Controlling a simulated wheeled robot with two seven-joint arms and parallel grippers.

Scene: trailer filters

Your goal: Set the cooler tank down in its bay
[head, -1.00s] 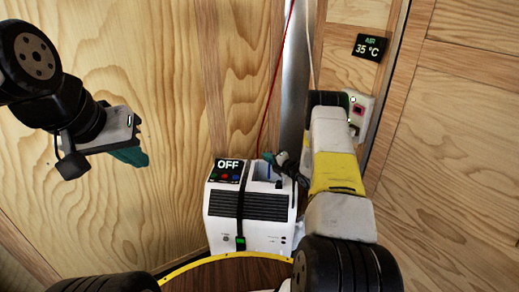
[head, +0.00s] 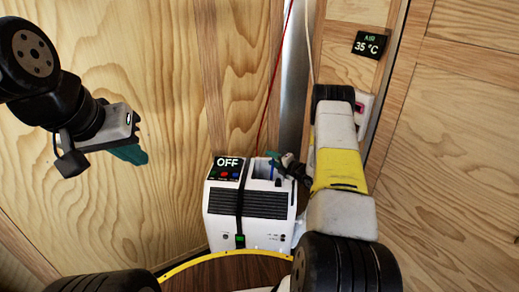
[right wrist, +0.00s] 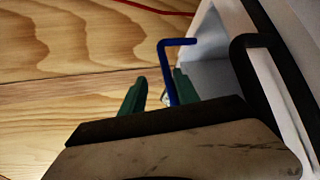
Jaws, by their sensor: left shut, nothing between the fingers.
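The white cooler (head: 222,228) stands upright on the floor against the wall, its display reading OFF. Its bay (head: 263,171) is the opening at the top right of the cooler. A thin blue bent handle (right wrist: 168,72) shows in the right wrist view; I take it for the tank's handle. The tank's body cannot be made out. My right gripper (right wrist: 157,82) has its green fingers apart, the handle between them nearer the right finger, with wood showing between it and the left one. In the head view it is at the bay's right edge. My left gripper (head: 138,154) is shut and empty, up at the left.
A black strap (head: 239,205) runs down the cooler. A red cord (head: 270,90) and a grey pole (head: 293,90) rise behind it. A white wall panel (head: 365,106) is partly hidden by my right arm.

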